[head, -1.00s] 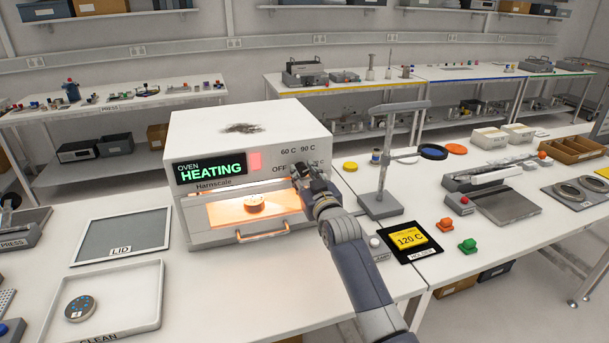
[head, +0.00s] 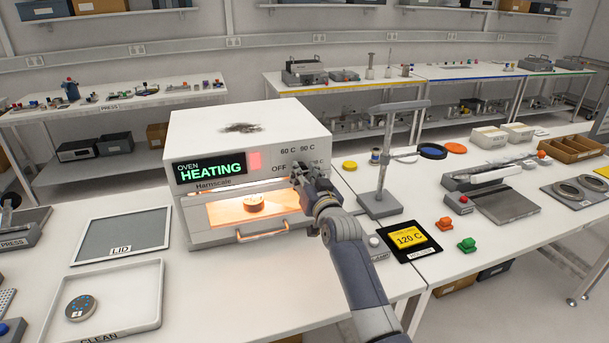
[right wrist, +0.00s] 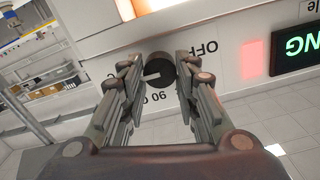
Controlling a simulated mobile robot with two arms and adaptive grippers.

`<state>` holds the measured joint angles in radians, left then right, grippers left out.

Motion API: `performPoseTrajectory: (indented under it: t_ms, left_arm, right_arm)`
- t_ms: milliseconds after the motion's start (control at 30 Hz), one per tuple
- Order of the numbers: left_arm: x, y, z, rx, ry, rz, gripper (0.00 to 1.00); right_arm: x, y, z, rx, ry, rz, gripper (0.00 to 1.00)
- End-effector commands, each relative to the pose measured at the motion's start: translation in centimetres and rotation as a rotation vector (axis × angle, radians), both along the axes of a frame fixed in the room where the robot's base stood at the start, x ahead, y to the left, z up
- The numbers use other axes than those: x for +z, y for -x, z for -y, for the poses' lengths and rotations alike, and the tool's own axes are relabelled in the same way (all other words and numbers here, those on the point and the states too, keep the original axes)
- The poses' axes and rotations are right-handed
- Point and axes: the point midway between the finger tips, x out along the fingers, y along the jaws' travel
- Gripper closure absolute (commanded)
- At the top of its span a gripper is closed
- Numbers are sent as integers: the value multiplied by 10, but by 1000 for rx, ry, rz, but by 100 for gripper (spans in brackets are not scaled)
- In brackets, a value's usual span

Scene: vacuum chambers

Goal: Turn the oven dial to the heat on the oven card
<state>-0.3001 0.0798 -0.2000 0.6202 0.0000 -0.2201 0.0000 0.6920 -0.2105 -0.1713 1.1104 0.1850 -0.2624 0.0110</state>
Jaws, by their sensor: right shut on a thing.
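The oven (head: 250,130) stands on the bench with a green HEATING display and a lit chamber. Its dial (right wrist: 158,71) is black with a pale pointer mark. In the right wrist view, an upside-down view of the panel, the mark points left and slightly down, past the 90 C label, toward a label mostly hidden by a finger. My right gripper (head: 303,177) is shut on the dial, one finger on each side; it also fills the right wrist view (right wrist: 160,85). In the head view it hides the dial. The yellow oven card (head: 409,237) reads 120 C. My left gripper is out of view.
A lamp-like stand (head: 380,200) rises close to the right of my right arm. A clean tray (head: 150,280) and a lid tray (head: 122,236) lie left of the oven. A round piece (head: 254,203) sits inside the lit chamber.

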Motion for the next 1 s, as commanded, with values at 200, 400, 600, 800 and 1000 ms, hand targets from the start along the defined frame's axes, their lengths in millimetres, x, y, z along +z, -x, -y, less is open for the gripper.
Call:
performPoseTrajectory:
  t_ms: [200, 400, 600, 800, 1000]
  left_arm:
    - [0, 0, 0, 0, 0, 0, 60]
    - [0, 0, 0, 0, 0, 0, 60]
    - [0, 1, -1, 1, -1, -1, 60]
    - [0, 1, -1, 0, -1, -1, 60]
    - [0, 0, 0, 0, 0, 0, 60]
  right_arm:
    - [-3, 0, 0, 1, 0, -6, 62]
    - [-2, 0, 0, 1, 0, -3, 51]
    - [-1, 1, 0, 0, 1, -2, 51]
    - [-1, 10, 3, 0, -1, -1, 51]
    - [-2, 33, 11, 0, -1, -1, 51]
